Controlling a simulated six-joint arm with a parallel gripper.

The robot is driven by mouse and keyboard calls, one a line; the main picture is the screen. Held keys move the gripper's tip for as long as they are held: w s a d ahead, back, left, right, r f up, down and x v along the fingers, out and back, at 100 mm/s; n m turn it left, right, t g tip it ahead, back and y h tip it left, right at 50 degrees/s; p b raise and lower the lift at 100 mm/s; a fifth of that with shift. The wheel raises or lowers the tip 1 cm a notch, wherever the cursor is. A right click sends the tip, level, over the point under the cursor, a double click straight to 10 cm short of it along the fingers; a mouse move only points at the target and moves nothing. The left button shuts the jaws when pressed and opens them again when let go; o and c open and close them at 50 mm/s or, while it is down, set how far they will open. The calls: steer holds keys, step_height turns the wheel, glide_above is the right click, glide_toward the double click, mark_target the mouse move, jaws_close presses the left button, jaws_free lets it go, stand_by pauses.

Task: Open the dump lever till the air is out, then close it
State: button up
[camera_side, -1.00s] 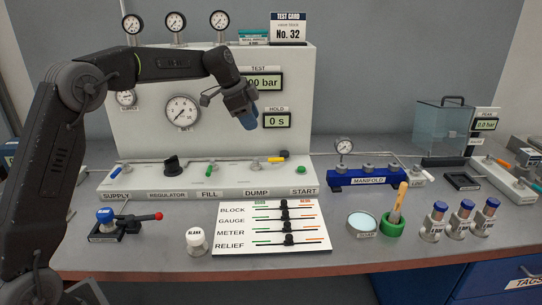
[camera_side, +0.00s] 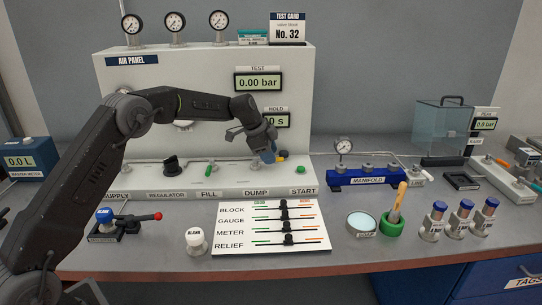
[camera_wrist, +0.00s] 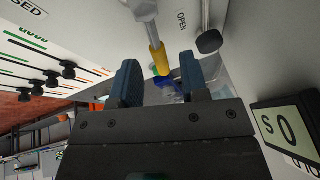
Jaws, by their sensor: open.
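The dump lever is the yellow-tipped handle (camera_side: 283,154) above the DUMP label (camera_side: 256,192); my gripper hides much of it in the side view. In the wrist view its yellow grip (camera_wrist: 159,58) lies ahead of and between my two blue fingers, with clear gaps on both sides. My gripper (camera_side: 268,157) is open at the lever, and its spread fingers show in the wrist view (camera_wrist: 160,82). An OPEN mark (camera_wrist: 182,20) is right of the lever there. The TEST display (camera_side: 258,82) reads 0.00 bar.
The FILL lever (camera_side: 209,169) with a green grip and the black regulator knob (camera_side: 171,165) are left of the dump lever. The green START button (camera_side: 301,169) is to its right. The HOLD display (camera_side: 276,121) stands close behind my gripper, partly covered.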

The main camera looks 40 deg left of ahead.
steer(key=shift+w+d+f, duration=0.15)
steer(key=shift+w+f, duration=0.1)
steer(key=shift+f, duration=0.3)
jaws_close()
